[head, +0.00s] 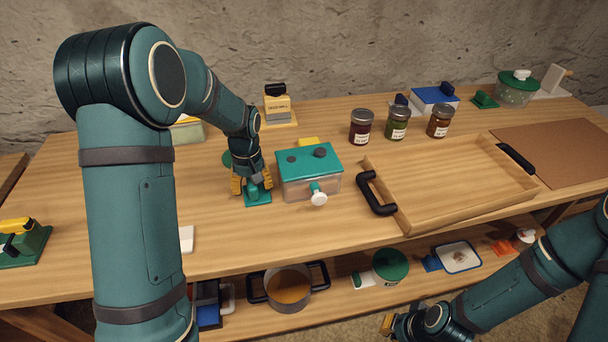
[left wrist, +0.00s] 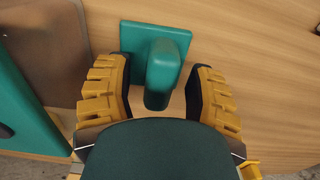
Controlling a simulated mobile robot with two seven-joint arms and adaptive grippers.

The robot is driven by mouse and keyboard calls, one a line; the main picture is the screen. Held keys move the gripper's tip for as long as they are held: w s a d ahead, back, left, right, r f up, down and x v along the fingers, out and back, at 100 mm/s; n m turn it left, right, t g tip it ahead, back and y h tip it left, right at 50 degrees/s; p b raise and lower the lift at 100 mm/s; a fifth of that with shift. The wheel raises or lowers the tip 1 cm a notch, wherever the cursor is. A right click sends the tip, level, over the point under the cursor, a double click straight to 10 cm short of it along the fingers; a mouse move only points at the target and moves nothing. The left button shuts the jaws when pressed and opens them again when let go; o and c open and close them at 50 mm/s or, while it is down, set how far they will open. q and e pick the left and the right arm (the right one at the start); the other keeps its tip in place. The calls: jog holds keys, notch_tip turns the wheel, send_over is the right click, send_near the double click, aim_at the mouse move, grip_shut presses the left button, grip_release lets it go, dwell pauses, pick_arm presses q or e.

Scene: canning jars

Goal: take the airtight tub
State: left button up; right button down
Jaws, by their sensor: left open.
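My left gripper (head: 252,186) is just left of this tub, pointing down and open. Its yellow-padded fingers stand on either side of a teal upright post on a square plate (left wrist: 164,62), apart from the tub. I cannot tell whether the fingers touch the post. My right gripper (head: 400,325) is low at the bottom edge, partly cut off.
A wooden tray (head: 450,190) with black handles lies right of the tub. Labelled jars (head: 397,123) stand behind it. A round green-lidded container (head: 516,88) is at the back right. A pot (head: 288,287) and other items fill the lower shelf. Table in front of the tub is clear.

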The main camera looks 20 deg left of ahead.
pick_arm(q)
grip_shut()
